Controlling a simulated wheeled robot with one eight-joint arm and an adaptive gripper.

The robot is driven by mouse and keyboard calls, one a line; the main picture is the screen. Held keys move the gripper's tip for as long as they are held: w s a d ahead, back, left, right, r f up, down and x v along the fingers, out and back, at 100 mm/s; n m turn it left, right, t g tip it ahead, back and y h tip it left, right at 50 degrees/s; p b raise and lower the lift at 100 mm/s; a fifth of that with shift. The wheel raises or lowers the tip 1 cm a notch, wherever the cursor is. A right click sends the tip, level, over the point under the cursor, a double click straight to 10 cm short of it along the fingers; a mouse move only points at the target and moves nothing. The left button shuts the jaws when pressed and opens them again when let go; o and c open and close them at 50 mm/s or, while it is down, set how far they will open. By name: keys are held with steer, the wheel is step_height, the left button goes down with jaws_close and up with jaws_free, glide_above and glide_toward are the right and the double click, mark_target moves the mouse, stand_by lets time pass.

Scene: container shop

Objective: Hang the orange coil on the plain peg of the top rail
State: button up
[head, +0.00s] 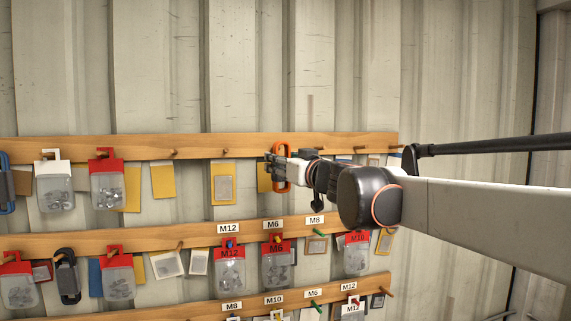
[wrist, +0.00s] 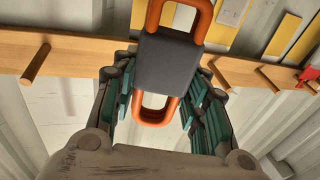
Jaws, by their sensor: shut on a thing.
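The orange coil (head: 282,148) has a dark grey wrap (wrist: 169,66) around its middle and an orange loop showing at each end in the wrist view. My gripper (head: 279,168) is shut on the coil at the wrap, its green-padded fingers on both sides. In the head view the coil is upright in front of the wooden top rail (head: 240,147), its upper loop overlapping the rail. Bare wooden pegs (head: 225,155) stick out of the top rail, one also at the left of the wrist view (wrist: 36,64). I see no peg through the coil's loops; its depth from the rail is unclear.
Red-topped bag (head: 107,182), white-topped bag (head: 55,190) and a blue coil (head: 7,184) hang at the top rail's left. Two lower rails (head: 145,243) carry labels, bags and a black coil (head: 67,278).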

steer(key=w+a, duration=0.2)
steer(key=w, duration=0.4)
steer(key=shift+w+f, duration=0.25)
steer(key=shift+f, duration=0.2)
stand_by(0.4)
steer(key=shift+d, duration=0.1)
stand_by(0.4)
steer(key=o, duration=1.2)
